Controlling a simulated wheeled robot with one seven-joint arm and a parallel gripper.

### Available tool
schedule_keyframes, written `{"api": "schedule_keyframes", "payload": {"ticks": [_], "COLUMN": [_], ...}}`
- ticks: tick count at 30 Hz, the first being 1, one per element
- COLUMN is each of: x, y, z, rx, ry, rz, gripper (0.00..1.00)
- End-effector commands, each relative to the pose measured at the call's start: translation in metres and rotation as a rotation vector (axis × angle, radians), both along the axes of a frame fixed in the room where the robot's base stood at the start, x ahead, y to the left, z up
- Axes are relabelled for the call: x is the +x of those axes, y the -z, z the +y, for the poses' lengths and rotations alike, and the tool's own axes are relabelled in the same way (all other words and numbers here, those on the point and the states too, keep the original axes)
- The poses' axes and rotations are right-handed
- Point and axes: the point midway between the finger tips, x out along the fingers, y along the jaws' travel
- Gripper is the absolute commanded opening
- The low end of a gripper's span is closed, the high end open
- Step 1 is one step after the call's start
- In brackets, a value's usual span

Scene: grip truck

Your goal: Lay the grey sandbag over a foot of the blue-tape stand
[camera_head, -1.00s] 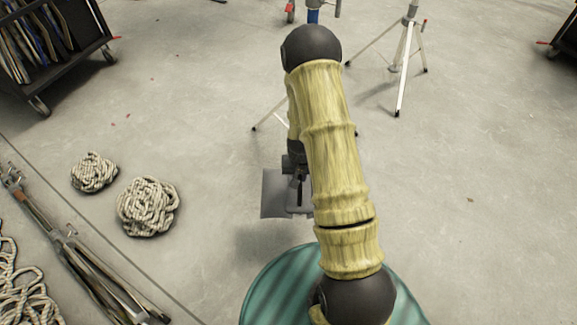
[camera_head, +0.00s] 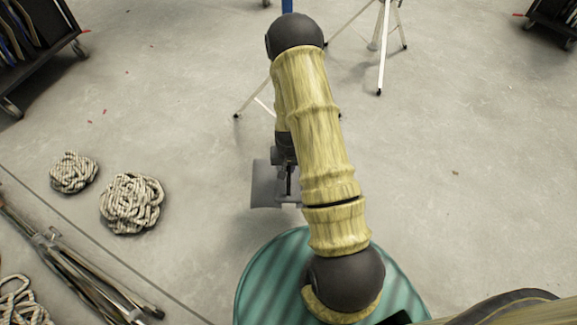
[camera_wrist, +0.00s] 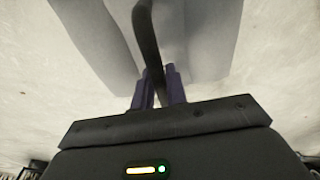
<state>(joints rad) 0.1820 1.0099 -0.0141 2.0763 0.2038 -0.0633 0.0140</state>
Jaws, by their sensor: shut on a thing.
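In the wrist view the sandbag (camera_wrist: 215,40) spreads on both sides of a dark strap, and my gripper (camera_wrist: 159,88) is shut on that strap. The blue-tape stand (camera_head: 287,6) shows only a short blue piece of its post at the top edge. A thin leg with a dark foot (camera_head: 238,115) reaches out left of my arm. The sandbag appears apart from this foot, on the near side. Other feet are hidden by my arm.
Another light tripod stand (camera_head: 382,60) stands at the upper right. Two coiled ropes (camera_head: 132,204) lie at the left, with folded stand legs (camera_head: 85,280) beyond a floor line. A dark cart (camera_head: 40,50) is upper left, another (camera_head: 555,20) upper right. Floor at right is clear.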

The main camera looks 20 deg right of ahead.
Motion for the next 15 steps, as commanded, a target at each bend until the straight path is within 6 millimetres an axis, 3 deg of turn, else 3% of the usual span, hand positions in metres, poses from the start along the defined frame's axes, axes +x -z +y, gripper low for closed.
{"api": "schedule_keyframes", "payload": {"ticks": [15], "x": [0.002], "y": [0.036], "z": [-0.001], "rx": [-0.001], "ry": [0.000], "rz": [-0.006], "gripper": [0.00]}}
